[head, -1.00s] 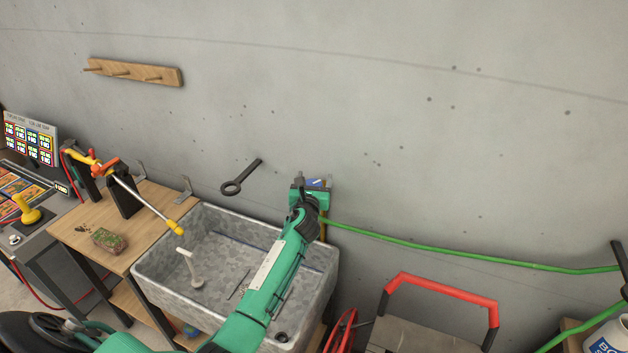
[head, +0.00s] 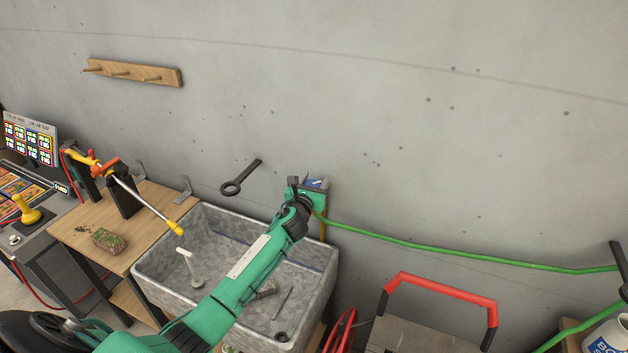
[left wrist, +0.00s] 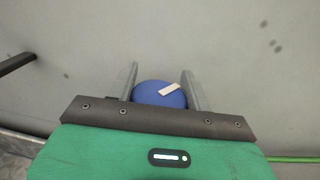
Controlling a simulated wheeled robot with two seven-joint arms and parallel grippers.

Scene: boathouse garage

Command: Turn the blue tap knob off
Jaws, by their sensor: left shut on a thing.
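The blue tap knob (left wrist: 158,95) is a rounded blue knob with a white bar mark on its face, tilted up to the right. In the left wrist view it sits between the two grey fingers of my left gripper (left wrist: 160,84), which is shut on it. In the head view a small part of the blue knob (head: 316,184) shows by the wall above the sink's back right corner. My left gripper (head: 309,187) is there too, largely hidden by my own wrist. My right gripper is not in view.
A grey metal sink (head: 156,279) stands below my left arm. A green hose (head: 430,249) runs right along the wall. A wooden bench (head: 80,228) is at the left, and a red-handled cart (head: 440,290) at the lower right. A black hook (head: 240,178) hangs on the wall.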

